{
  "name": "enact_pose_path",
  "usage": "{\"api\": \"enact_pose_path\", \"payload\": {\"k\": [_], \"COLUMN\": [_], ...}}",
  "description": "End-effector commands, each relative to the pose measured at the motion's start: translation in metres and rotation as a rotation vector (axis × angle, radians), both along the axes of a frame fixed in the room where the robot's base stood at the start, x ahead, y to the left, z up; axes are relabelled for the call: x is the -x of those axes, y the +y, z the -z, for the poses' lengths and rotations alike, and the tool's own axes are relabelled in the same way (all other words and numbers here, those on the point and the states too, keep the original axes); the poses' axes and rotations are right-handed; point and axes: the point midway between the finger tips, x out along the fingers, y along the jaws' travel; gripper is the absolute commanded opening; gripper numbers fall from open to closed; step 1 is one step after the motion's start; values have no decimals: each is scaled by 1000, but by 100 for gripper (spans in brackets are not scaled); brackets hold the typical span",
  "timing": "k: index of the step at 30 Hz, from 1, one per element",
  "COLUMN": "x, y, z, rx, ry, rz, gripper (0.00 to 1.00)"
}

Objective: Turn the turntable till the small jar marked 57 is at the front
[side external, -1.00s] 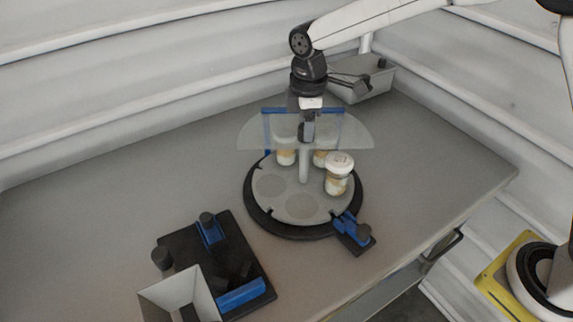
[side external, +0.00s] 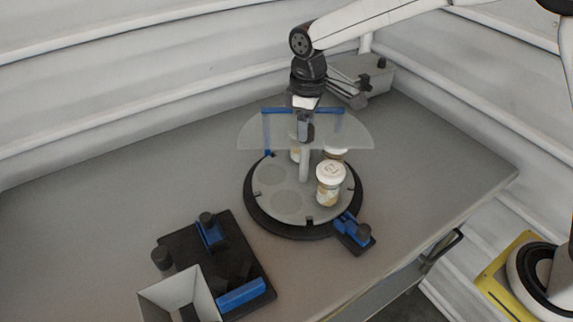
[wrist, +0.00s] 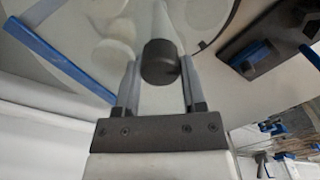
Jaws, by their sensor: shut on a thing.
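The turntable (side external: 292,213) is a round grey plate with shallow round recesses on a black base, with a post at its centre. A white-lidded jar (side external: 330,185) stands at its front right; its lid has a dark mark too small to read. My gripper (side external: 306,128) is above the centre, shut on the black knob (wrist: 160,62) at the post's top. I cannot tell which jar is marked 57.
A blue frame (side external: 268,122) stands behind the screen. A black-and-blue block (side external: 354,232) sits at the turntable's front right edge. A black fixture (side external: 225,255) with blue parts and an open grey hopper (side external: 175,290) are at front left.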

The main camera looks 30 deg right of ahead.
Motion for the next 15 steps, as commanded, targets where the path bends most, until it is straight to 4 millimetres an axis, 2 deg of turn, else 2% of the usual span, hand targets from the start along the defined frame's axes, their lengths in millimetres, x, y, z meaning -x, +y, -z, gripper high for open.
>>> {"api": "enact_pose_path", "payload": {"k": [15], "x": [0], "y": [0], "z": [0], "rx": [0], "ry": [0], "rz": [128], "gripper": [15]}}
